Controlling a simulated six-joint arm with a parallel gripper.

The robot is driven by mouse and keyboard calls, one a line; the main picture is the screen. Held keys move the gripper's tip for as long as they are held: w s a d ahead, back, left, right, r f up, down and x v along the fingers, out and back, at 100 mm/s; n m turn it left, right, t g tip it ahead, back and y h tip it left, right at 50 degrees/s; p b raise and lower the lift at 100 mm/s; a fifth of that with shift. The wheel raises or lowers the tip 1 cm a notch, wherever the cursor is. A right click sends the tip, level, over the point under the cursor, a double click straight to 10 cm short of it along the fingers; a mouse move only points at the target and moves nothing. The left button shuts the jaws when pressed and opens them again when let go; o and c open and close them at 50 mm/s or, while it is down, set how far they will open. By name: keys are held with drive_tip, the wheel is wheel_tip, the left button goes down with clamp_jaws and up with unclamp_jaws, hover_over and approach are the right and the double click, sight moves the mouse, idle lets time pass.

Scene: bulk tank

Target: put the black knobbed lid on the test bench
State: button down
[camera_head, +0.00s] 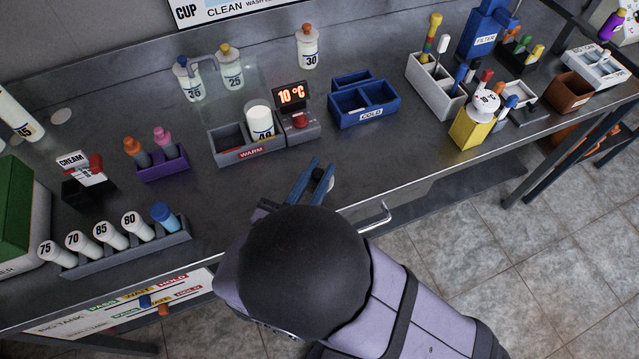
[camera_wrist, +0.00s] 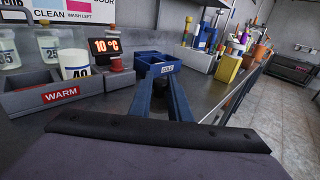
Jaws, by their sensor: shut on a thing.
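My gripper (camera_head: 322,167) is over the front part of the steel test bench (camera_head: 235,215), in front of the WARM rack and the blue COLD box. Its two blue fingers are closed on a small dark thing, which I take to be the black knobbed lid (camera_head: 318,174). In the wrist view, the gripper (camera_wrist: 160,82) shows the dark lid (camera_wrist: 160,86) between the fingers. Most of the lid is hidden by the fingers and my wrist. I cannot tell whether it touches the bench.
The WARM rack (camera_head: 221,148) holds a white bottle, beside the 10 °C display (camera_head: 291,95). The COLD box (camera_head: 349,122) stands behind right. A numbered bottle rack (camera_head: 125,251) is at left. Bare steel lies left of my gripper. The bench's front edge, with a handle (camera_head: 374,218), is close.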

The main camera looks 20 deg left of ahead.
drive_tip(key=shift+f, duration=2.4)
drive_tip(key=shift+f, duration=0.1)
drive_tip(key=shift+f, duration=0.15)
drive_tip(key=c, duration=1.6)
unclamp_jaws()
drive_tip(key=shift+c, duration=0.2)
drive_tip(key=shift+r, duration=0.35)
drive_tip(key=s+b, duration=0.1)
drive_tip(key=s, duration=0.6)
drive_tip(key=shift+s, duration=0.25)
drive_tip(key=shift+r, duration=0.1)
